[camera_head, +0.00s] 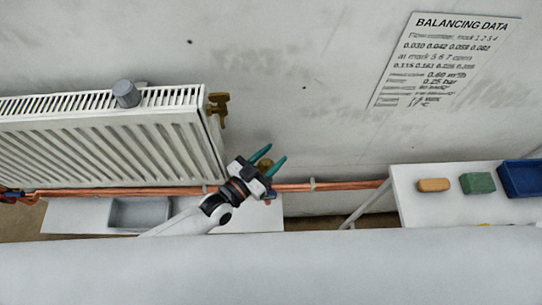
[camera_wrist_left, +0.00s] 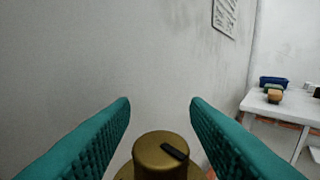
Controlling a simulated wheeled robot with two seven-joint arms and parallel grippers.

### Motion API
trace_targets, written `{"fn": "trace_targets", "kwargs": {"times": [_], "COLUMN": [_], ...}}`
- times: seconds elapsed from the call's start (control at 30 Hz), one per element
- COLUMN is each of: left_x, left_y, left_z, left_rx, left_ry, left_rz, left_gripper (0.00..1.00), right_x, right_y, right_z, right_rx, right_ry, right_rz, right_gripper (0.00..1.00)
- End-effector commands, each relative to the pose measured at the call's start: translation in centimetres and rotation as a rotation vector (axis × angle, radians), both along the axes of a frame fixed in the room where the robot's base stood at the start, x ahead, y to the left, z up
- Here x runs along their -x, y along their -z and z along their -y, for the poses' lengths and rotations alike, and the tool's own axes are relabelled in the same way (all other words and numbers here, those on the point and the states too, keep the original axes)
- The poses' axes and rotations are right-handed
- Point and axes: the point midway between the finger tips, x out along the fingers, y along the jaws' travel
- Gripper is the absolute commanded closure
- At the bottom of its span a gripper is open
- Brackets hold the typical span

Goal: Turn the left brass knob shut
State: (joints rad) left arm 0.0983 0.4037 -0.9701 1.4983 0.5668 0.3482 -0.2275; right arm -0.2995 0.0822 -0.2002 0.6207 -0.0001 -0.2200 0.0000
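A round brass knob (camera_wrist_left: 160,152) with a black mark on its top shows at the bottom of the left wrist view, between and beyond my teal fingers. In the head view only a bit of the brass knob (camera_head: 265,164) shows, near the copper pipe right of the radiator; the gripper hides the rest. My left gripper (camera_head: 273,156) is open, its fingers pointing up and right around the knob's place. In the wrist view the fingers (camera_wrist_left: 160,101) stand wide apart, with no visible contact on the knob. I cannot tell whether another brass knob is in view. My right gripper is not in view.
A white radiator (camera_head: 130,140) with a grey cylinder (camera_head: 126,94) on top stands left; a brass valve (camera_head: 218,108) is at its upper right. A copper pipe (camera_head: 340,186) runs below. A white table (camera_head: 410,205) at right carries orange (camera_head: 434,185) and green (camera_head: 477,183) blocks and a blue bin (camera_head: 520,190).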

Motion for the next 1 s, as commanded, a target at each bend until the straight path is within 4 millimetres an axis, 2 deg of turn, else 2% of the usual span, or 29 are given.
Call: {"fn": "trace_targets", "kwargs": {"times": [0.2, 0.33, 0.8, 1.0], "left_x": [0.1, 0.8, 7.1, 8.3], "left_y": [0.0, 0.2, 0.3, 0.1], "left_z": [-0.1, -0.8, -7.4, -8.5], "left_rx": [0.001, -0.001, -0.002, 0.000], "left_ry": [0.000, -0.001, -0.001, 0.000], "left_rz": [-0.001, -0.003, -0.002, 0.000], "left_gripper": [0.58, 0.58, 0.58, 0.58], "right_x": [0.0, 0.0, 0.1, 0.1], "right_y": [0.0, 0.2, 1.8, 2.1], "right_z": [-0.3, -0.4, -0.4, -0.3], "right_rx": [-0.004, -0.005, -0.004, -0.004], "right_ry": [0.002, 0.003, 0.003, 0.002], "right_rz": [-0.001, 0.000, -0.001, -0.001], "right_gripper": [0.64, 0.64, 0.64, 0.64]}}
